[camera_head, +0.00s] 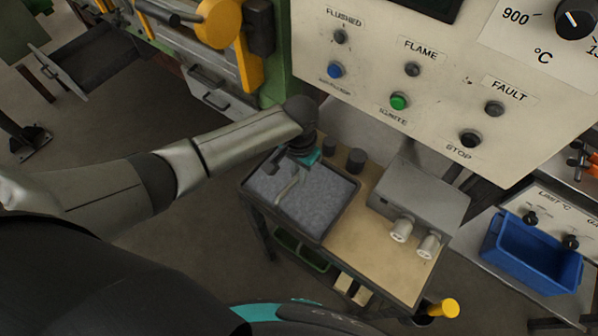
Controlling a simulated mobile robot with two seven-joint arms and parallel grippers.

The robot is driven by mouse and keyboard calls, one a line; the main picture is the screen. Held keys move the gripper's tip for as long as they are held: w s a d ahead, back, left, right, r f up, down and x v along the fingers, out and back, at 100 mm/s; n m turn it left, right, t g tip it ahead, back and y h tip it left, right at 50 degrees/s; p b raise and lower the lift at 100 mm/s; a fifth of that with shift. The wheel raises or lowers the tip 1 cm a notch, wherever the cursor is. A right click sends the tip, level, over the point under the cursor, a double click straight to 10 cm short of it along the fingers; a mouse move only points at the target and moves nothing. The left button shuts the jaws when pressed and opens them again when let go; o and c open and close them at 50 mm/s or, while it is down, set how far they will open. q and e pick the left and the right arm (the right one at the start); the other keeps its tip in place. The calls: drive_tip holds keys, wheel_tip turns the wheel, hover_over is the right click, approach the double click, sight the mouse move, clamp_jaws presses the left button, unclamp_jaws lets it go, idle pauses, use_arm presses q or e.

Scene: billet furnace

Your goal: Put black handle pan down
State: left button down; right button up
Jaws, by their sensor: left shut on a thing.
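A thin, pale, bent metal piece (289,188) shows below the gripper over the grey surface. It looks like part of the black handle pan, but no black handle can be made out. I cannot tell whether the piece touches the surface. My right gripper is not in view.
The tray sits on a cart with a tan top (388,268). Beside it are dark small cylinders (356,160) and a grey box (420,193) with two pale knobs. A furnace control panel (450,85) overhangs behind. A blue bin (530,255) stands right.

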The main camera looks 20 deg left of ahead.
use_arm(q)
drive_tip(key=c, duration=0.9)
unclamp_jaws()
drive_tip(key=shift+f, duration=0.1)
drive_tip(key=shift+o, duration=0.2)
wheel_tip(320, 180, up, 12)
drive_tip(key=p, duration=0.1)
drive_tip(key=shift+d, duration=0.1)
